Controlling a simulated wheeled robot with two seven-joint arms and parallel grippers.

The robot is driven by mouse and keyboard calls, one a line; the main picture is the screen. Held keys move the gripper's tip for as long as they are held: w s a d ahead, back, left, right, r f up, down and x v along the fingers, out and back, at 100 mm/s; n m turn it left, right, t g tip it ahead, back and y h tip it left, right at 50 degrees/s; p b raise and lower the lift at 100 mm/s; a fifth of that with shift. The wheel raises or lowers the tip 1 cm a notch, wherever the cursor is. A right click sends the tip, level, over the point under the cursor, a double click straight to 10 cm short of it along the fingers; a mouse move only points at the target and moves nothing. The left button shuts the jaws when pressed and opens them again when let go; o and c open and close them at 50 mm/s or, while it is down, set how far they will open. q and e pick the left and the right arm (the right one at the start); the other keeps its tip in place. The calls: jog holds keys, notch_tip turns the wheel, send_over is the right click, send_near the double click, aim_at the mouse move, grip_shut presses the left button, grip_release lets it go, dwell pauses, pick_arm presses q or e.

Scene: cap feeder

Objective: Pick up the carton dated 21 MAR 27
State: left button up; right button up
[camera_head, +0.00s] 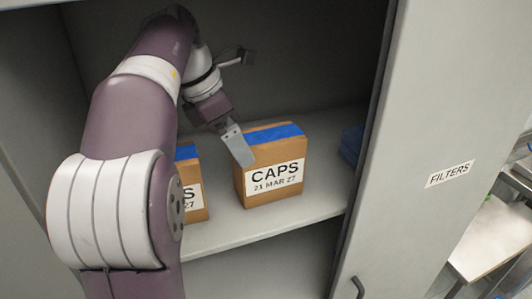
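The carton labelled CAPS 21 MAR 27 (275,178) stands upright on the cabinet shelf, brown with a blue tape strip on top. My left gripper (241,155) is at its upper left edge, pointing down. One grey finger shows and overlaps the carton's top left corner; the other finger is not clearly visible. I cannot tell whether the finger touches the carton or whether the gripper is open. A second, similar carton (194,197) stands to the left, mostly hidden behind my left arm, its date not readable. My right gripper is out of view.
The shelf (235,231) has a free strip along its front edge. A blue item (351,144) lies at the shelf's right, partly hidden by the cabinet's side edge. A grey panel marked FILTERS (450,174) stands to the right, with a handle (358,287) low down.

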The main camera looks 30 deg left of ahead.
aim_at(263, 137)
pick_arm(q)
jog(key=w+d+p, duration=0.1)
jog(key=w+d, duration=0.2)
jog(key=shift+w+d+f+p, duration=0.1)
jog(key=shift+w+d+p, duration=0.25)
jog(key=shift+w+d, duration=0.05)
jog(key=p+x, duration=0.1)
jog(key=x, duration=0.3)
jog(key=shift+a+f, duration=0.15)
jog(key=shift+a, duration=0.05)
jog(key=shift+f, duration=0.2)
jog(key=shift+d, duration=0.1)
jog(key=shift+f, duration=0.15)
jog(key=c, duration=1.1)
